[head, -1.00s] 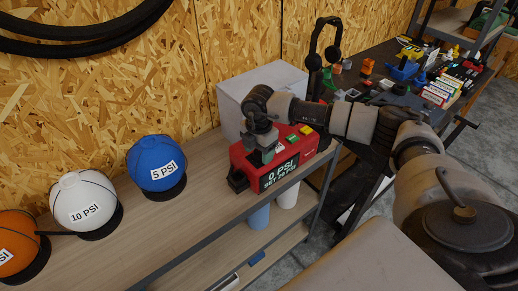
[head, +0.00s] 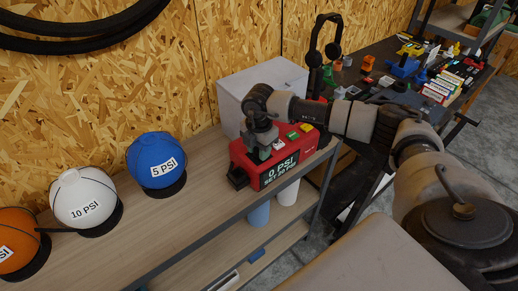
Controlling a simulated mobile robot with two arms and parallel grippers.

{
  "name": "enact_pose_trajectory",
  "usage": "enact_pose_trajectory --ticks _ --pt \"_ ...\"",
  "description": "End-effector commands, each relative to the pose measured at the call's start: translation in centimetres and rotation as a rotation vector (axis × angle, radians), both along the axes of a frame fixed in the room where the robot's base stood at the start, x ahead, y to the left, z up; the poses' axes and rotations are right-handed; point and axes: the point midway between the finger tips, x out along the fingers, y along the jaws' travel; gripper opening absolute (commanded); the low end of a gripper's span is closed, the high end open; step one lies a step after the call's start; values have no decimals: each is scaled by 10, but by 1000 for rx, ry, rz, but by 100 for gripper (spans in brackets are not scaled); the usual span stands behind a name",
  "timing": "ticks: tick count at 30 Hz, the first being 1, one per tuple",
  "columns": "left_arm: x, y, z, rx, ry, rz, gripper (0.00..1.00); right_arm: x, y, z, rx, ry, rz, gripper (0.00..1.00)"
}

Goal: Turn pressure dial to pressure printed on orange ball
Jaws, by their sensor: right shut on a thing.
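The orange ball (head: 14,238) sits on a black ring stand at the left edge. Its white label is cut off by the picture edge, so the number does not show, only the end of "PSI". The red pump (head: 242,157) stands on the plank bench (head: 160,232). Its display (head: 279,171) reads "0 PSI", with a smaller "SET" line that I cannot read surely. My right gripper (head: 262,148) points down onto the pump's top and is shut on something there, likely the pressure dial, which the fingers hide. My left gripper is out of view.
A white ball (head: 84,190) marked 10 PSI and a blue ball (head: 153,147) marked 5 PSI stand on black rings left of the pump. A pale box (head: 240,92) is close behind it. Colored buttons (head: 292,136) lie right of my gripper. The bench front is clear.

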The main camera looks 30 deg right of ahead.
Motion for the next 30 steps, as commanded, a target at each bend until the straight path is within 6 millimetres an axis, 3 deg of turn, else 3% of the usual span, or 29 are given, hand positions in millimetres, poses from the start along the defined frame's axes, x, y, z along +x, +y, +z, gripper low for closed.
enact_pose_trajectory --ticks 30 --pt "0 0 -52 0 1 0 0 1 -1 0 -4 -4 741 11"
